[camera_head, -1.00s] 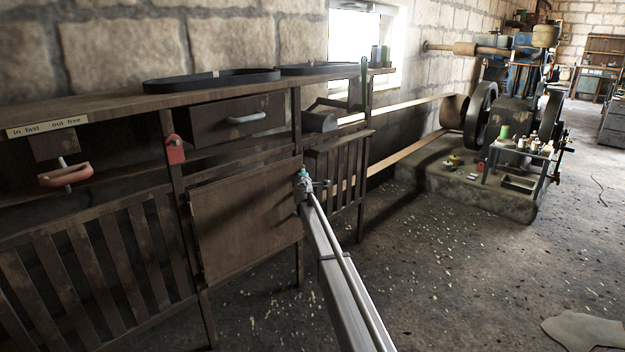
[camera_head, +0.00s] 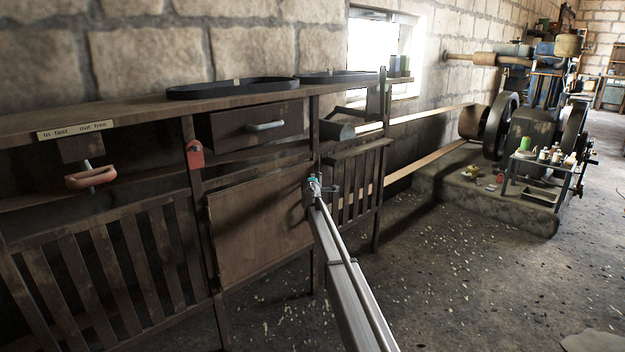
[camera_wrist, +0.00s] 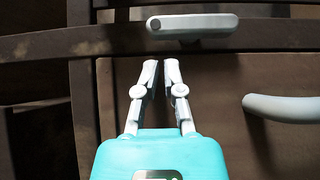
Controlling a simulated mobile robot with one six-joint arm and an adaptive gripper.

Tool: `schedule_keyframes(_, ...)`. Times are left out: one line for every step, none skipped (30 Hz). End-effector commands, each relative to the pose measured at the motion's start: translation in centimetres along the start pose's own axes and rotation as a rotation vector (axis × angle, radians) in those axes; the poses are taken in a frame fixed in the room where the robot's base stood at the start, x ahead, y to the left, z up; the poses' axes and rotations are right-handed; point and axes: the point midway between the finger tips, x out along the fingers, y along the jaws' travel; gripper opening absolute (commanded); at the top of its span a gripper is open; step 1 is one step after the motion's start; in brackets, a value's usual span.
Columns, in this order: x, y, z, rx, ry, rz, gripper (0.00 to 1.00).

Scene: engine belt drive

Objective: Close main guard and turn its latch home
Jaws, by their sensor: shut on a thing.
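The main guard (camera_head: 255,225) is a flat brown panel low in the wooden frame. It hangs roughly in line with the frame; I cannot tell whether it is fully closed. My gripper (camera_head: 313,185) is at its right edge, at the post. In the wrist view the two pale fingers of my gripper (camera_wrist: 161,63) are nearly together, the thing between them not distinguishable. A pale lever, seemingly the latch (camera_wrist: 200,24), lies level just beyond the tips, its round pivot at its left end. A pale curved handle (camera_wrist: 290,107) is to the right, apart from the fingers.
A drawer (camera_head: 255,122) is above the guard and a red tag (camera_head: 195,154) hangs on the left post. Slatted panels stand on both sides. The belt machine (camera_head: 525,125) is at right.

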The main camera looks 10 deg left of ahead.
Motion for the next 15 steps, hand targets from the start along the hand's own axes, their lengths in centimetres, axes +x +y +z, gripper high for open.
schedule_keyframes(0.7, 0.1, -0.7, 0.001, 0.016, 0.0, 0.0)
schedule_keyframes(0.5, 0.1, -0.5, 0.001, 0.015, 0.0, 0.0)
schedule_keyframes(0.2, 0.2, -0.1, 0.001, 0.013, 0.001, 0.0)
schedule_keyframes(-0.1, 0.2, 0.2, 0.002, 0.01, 0.001, 0.0)
schedule_keyframes(-0.4, 0.2, 0.6, 0.002, 0.008, 0.001, 0.0)
schedule_keyframes(-0.8, 0.2, 1.1, 0.002, 0.005, 0.001, 0.0)
schedule_keyframes(-1.1, 0.3, 1.6, 0.002, 0.002, 0.001, 0.0)
schedule_keyframes(-1.5, 0.3, 2.0, 0.002, 0.0, 0.001, 0.0)
schedule_keyframes(-1.9, 0.3, 2.5, 0.003, -0.004, 0.002, 0.0)
schedule_keyframes(-2.3, 0.3, 2.9, 0.003, -0.006, 0.002, 0.0)
schedule_keyframes(-2.9, 0.3, 3.4, 0.003, -0.006, 0.002, 0.0)
schedule_keyframes(-3.5, 0.3, 3.9, 0.003, -0.006, 0.002, 0.0)
schedule_keyframes(-3.9, 0.3, 4.3, 0.003, -0.006, 0.002, 0.0)
schedule_keyframes(-4.3, 0.3, 4.8, 0.003, -0.007, 0.002, 0.0)
schedule_keyframes(-4.8, 0.3, 5.3, 0.003, -0.007, 0.002, 0.0)
